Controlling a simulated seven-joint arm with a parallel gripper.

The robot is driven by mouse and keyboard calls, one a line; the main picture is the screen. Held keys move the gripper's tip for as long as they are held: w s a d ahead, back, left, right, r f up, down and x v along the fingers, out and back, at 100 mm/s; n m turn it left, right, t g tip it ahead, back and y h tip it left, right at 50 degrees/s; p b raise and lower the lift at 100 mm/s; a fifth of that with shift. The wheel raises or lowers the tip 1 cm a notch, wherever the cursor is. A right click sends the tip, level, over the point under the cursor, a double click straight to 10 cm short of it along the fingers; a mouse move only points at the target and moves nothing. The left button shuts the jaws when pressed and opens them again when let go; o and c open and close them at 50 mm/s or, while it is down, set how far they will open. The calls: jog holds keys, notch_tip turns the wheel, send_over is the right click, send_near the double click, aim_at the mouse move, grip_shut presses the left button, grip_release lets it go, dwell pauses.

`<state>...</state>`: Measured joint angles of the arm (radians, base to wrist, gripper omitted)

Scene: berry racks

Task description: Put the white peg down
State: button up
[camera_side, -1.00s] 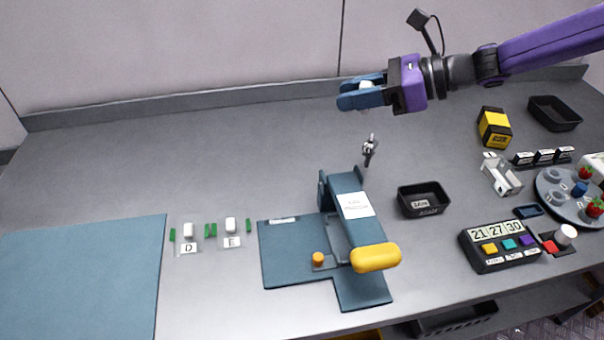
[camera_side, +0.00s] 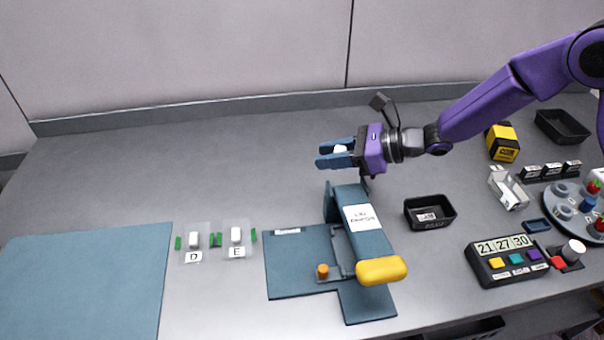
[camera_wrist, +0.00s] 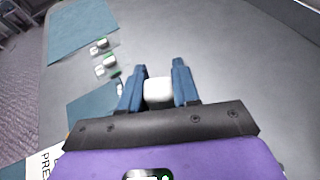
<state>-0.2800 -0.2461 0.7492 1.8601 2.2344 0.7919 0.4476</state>
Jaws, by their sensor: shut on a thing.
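My gripper (camera_side: 336,153) is shut on the white peg (camera_side: 341,149) and holds it in the air above and behind the blue press. In the wrist view the white peg (camera_wrist: 158,90) sits between the two blue fingers of my gripper (camera_wrist: 157,82). Its underside is hidden. Two other white pieces stand on the table to the left, one (camera_side: 194,240) behind the label D and one (camera_side: 236,235) behind the label E, each between green marks.
A blue press (camera_side: 368,240) with a yellow handle (camera_side: 381,270) stands below my gripper. A blue mat (camera_side: 85,285) covers the left front. A black tray (camera_side: 430,212) and a button box (camera_side: 508,261) are to the right. The table's back left is clear.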

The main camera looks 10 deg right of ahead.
send_over(301, 184)
jog(key=f, duration=0.6)
jog(key=shift+s+d+f, duration=0.2)
jog(key=shift+s+d, duration=0.05)
jog(key=shift+s, duration=0.1)
jog(key=shift+w+a+f, duration=0.25)
jog(key=shift+w+f, duration=0.1)
jog(key=shift+f, duration=1.7)
jog(key=o, duration=1)
jog(key=shift+f, duration=0.1)
